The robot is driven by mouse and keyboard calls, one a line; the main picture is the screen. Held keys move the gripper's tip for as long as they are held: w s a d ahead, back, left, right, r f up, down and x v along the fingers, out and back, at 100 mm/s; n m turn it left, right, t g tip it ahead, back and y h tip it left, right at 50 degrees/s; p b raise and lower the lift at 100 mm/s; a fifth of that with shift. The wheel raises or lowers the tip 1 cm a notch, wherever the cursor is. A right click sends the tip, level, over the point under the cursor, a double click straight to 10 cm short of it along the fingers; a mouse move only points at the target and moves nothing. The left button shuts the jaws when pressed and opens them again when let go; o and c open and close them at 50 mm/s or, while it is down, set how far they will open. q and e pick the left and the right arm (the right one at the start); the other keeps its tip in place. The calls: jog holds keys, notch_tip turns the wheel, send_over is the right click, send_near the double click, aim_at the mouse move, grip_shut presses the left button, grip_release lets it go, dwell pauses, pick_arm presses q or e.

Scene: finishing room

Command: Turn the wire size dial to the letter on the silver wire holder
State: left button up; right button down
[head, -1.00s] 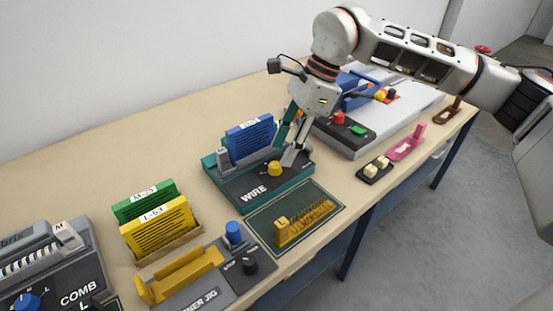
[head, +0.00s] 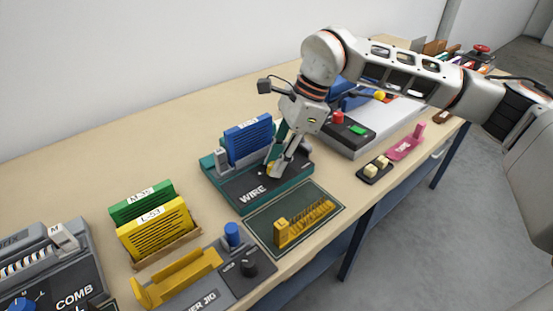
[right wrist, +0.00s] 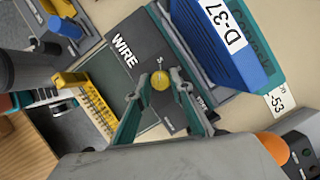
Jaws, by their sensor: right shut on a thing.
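The wire machine, a dark unit with teal edges and the word WIRE (head: 222,192), sits mid-table. Its yellow wire size dial (head: 273,170) is on the top face; in the right wrist view the dial (right wrist: 160,80) sits between my fingertips. My right gripper (head: 276,166) reaches down from above and is shut on the dial. A small mark like an S shows beside the dial in the wrist view; other scale letters are hard to read. My left gripper is out of view.
Blue books (head: 249,142) labelled D-37 stand in the machine behind the dial. A dark mat with a yellow comb-like piece (head: 305,222) lies in front.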

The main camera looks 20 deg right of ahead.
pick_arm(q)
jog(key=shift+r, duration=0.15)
